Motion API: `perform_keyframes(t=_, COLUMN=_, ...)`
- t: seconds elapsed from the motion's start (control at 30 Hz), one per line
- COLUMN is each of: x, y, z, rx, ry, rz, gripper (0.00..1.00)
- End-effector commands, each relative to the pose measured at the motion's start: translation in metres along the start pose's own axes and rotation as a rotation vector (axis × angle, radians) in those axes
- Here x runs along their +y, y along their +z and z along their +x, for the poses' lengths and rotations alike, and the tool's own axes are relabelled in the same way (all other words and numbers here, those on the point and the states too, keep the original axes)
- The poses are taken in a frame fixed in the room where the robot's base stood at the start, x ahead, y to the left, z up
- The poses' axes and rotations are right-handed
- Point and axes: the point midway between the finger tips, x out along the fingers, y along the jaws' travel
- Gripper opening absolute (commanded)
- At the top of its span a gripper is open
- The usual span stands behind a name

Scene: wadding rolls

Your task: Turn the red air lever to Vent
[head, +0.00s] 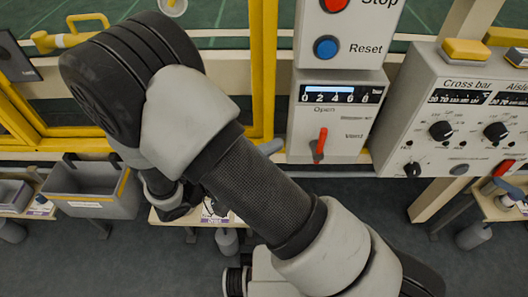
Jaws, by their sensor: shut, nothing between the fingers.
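The red air lever (321,141) is on a pale control panel (346,149) right of centre. It stands nearly upright with its top towards the word "Open". The word "Vent" is printed to its right, with a smaller label above that I cannot read surely. A gauge (341,94) marked 0 to 8 sits above the lever. My arm crosses the view from the lower right to the upper left and bends down behind itself.
A box with a red Stop button (334,4) and blue Reset button (326,48) stands above. A panel with black knobs (441,130) is at right. Yellow guard posts (262,60) stand left of the lever. Grey bins (92,188) are at left. Space before the lever looks clear.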

Motion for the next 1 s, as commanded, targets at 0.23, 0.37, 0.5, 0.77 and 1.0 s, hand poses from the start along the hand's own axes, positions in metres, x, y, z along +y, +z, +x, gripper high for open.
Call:
perform_keyframes(t=0.23, x=-0.001, y=0.001, z=0.054, rx=-0.003, ry=0.0, rz=0.0, gripper=0.0)
perform_keyframes(t=0.37, x=-0.001, y=0.016, z=0.068, rx=0.0, ry=0.0, rz=-0.002, gripper=0.0)
perform_keyframes(t=0.5, x=-0.001, y=0.025, z=0.077, rx=-0.001, ry=0.0, rz=-0.001, gripper=0.0)
perform_keyframes(t=0.77, x=0.0, y=0.028, z=0.08, rx=0.001, ry=-0.001, rz=0.001, gripper=0.0)
perform_keyframes(t=1.0, x=0.0, y=0.028, z=0.08, rx=0.001, ry=-0.002, rz=0.002, gripper=0.0)
